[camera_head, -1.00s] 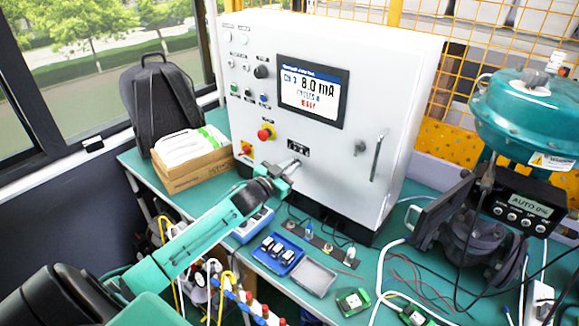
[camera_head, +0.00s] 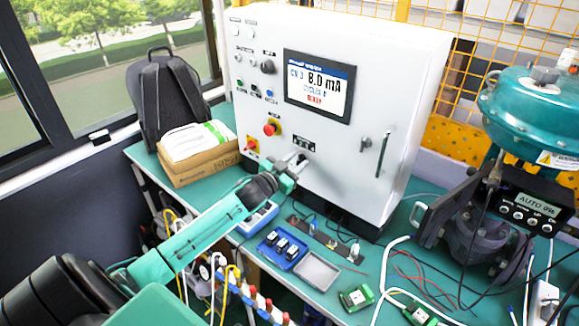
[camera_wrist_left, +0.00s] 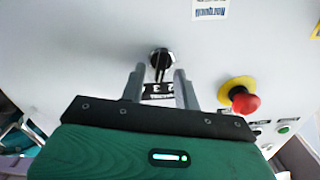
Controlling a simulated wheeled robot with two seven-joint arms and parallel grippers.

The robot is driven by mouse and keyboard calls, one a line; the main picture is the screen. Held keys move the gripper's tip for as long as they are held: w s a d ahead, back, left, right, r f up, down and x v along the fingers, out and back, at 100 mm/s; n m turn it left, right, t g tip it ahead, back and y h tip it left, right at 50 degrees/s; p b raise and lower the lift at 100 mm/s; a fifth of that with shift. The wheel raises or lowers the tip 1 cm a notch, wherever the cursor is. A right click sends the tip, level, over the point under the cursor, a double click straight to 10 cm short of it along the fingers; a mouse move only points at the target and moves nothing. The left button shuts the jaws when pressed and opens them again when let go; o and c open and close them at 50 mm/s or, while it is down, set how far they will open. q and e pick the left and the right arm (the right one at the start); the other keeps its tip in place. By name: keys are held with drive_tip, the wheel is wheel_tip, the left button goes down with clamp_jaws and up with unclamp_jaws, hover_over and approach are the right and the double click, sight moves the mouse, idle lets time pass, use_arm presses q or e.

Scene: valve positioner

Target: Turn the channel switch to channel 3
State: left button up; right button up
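The channel switch (camera_wrist_left: 160,60) is a black round knob on the white cabinet's front (camera_head: 340,165), with a black number label (camera_wrist_left: 158,89) close to it. In the head view the label (camera_head: 304,145) shows, but my gripper covers the switch. My left gripper (camera_wrist_left: 160,70) is open, with one finger on either side of the knob in the wrist view; I cannot tell whether they touch it. It also shows at the panel in the head view (camera_head: 297,160). The cabinet's screen (camera_head: 318,86) appears to read CH 3, 8.0 mA. My right gripper is not in view.
A red emergency button (camera_head: 271,129) sits left of the gripper on the panel. A cabinet handle (camera_head: 383,155) is to the right. A blue tray (camera_head: 282,250), grey tray (camera_head: 317,271) and teal valve (camera_head: 535,115) stand on the green bench.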

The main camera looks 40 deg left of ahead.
use_arm(q)
drive_tip(key=shift+s+a+f, duration=0.1)
drive_tip(key=shift+s, duration=0.55)
drive_tip(key=s+b, duration=0.3)
drive_tip(key=s, duration=0.9)
drive_tip(key=shift+s+a, duration=0.2)
drive_tip(key=shift+a, duration=0.25)
